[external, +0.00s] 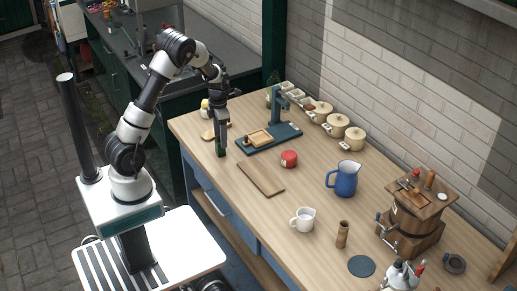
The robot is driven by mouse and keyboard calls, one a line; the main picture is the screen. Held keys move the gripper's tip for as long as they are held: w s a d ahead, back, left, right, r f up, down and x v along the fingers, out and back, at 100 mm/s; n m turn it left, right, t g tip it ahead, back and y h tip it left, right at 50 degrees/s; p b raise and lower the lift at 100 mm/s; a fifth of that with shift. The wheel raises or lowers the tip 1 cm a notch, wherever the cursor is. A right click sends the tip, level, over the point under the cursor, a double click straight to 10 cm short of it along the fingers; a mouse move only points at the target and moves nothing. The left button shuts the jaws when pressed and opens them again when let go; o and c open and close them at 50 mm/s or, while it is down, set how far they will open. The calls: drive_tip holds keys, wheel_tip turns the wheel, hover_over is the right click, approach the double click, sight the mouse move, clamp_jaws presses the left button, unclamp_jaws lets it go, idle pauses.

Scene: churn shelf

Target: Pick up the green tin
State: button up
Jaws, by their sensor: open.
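My gripper (221,150) points straight down over the left part of the wooden table, its long fingers low near the tabletop. It is open. A narrow dark green patch shows at the fingertips; I cannot tell whether this is the green tin between them or part of the fingers. No other thing is clearly a green tin.
Near my gripper are a green press stand (284,132) and a flat wooden board (261,179). A blue jug (345,180), white mug (303,219), wooden cylinder (342,235) and wooden churn box (410,222) stand to the right. Lidded pots (338,125) line the wall.

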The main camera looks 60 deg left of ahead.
drive_tip(key=f, duration=0.5)
drive_tip(key=shift+s, duration=0.2)
drive_tip(key=shift+c, duration=0.3)
drive_tip(key=c, duration=1.1)
